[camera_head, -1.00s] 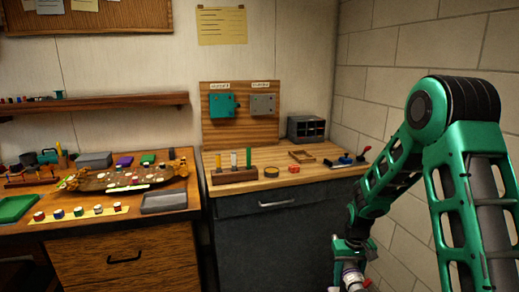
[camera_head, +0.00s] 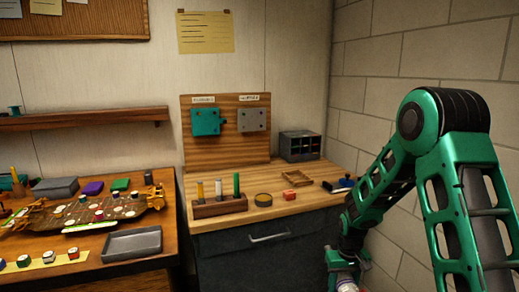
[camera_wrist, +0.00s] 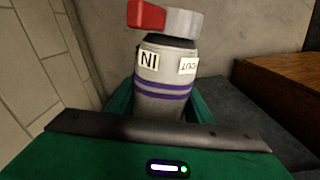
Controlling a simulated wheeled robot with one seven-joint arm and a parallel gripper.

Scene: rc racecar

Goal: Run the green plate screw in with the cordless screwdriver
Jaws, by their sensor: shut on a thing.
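My gripper (camera_head: 345,268) is low at the right in the head view, in front of the bench and well away from the board. On the upright wooden board (camera_head: 225,152) a teal-green plate (camera_head: 205,122) is at the left and a grey plate (camera_head: 251,120) at the right. The green plate's screw is too small to make out.
The bench top (camera_head: 225,223) holds a wooden block (camera_head: 219,207) with upright coloured sticks, a tape roll (camera_head: 263,200), a red piece (camera_head: 289,195), a small wooden tray (camera_head: 297,178) and a dark drawer box (camera_head: 300,146). A cluttered table (camera_head: 90,258) is at left. A brick wall (camera_head: 420,45) is at right.

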